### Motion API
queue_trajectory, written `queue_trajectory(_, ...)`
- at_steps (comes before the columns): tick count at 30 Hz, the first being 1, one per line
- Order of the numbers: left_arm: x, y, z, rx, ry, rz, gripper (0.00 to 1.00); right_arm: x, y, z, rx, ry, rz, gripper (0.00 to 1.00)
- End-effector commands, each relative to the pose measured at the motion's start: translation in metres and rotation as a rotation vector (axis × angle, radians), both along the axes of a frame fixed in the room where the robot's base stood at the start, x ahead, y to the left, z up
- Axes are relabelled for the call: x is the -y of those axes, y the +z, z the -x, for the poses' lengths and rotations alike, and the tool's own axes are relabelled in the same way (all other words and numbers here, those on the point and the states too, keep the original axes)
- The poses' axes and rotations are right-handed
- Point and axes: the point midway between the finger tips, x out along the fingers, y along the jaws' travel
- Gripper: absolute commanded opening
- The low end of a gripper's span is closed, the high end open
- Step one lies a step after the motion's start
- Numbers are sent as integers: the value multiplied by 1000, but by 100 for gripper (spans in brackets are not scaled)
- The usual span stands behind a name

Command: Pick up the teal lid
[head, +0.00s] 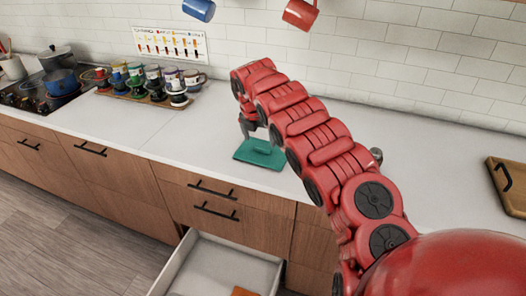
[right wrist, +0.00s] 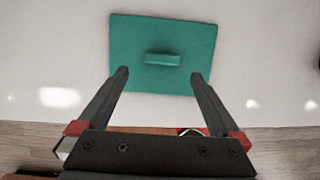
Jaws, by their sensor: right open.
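The teal lid (head: 260,153) lies flat on the white counter, close to its front edge, in the head view. It is a square plate with a small raised handle in its middle. In the right wrist view the lid (right wrist: 135,35) lies ahead of the fingers, its handle between the lines of the two fingertips. My right gripper (head: 248,130) is just above the lid's back left part in the head view, partly hidden by the arm. In the right wrist view the right gripper (right wrist: 158,76) is open with nothing between its fingers. My left gripper is not in view.
An open drawer (head: 222,266) juts out below the counter. A wooden tray (head: 125,96) of several cups and drippers stands left on the counter (head: 215,120). A stove with pots (head: 60,82) is far left. A wooden board (head: 508,184) is at right. Mugs hang above.

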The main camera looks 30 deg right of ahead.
Motion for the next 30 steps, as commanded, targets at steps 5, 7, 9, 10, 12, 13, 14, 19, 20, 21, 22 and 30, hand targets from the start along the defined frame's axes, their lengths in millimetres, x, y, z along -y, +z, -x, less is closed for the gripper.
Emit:
queue_trajectory(5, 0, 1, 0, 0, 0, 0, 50, 2, -5, -3, 3, 2, 1, 100)
queue_trajectory(7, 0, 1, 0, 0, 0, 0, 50, 4, -10, -3, 2, 1, 1, 100)
queue_trajectory(9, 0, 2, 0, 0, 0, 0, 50, 5, -16, -4, -2, 2, -2, 100)
queue_trajectory(10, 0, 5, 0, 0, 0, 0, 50, 9, -19, -5, -1, 0, -3, 100)
queue_trajectory(12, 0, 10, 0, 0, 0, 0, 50, 12, -27, -6, -1, 1, -3, 100)
queue_trajectory(13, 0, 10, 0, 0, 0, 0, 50, 14, -30, -7, 0, 2, -2, 100)
queue_trajectory(14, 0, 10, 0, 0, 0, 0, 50, 14, -33, -9, 3, 3, -2, 100)
queue_trajectory(19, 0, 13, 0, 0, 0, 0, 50, 17, -46, -11, 2, 2, -2, 100)
queue_trajectory(20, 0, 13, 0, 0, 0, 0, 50, 18, -47, -11, 3, 2, -1, 100)
queue_trajectory(21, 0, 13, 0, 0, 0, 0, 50, 18, -48, -11, 3, 2, -1, 100)
queue_trajectory(22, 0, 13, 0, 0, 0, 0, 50, 18, -48, -12, 3, 2, 0, 100)
queue_trajectory(30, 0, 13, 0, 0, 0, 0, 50, 19, -49, -12, 3, 1, 0, 93)
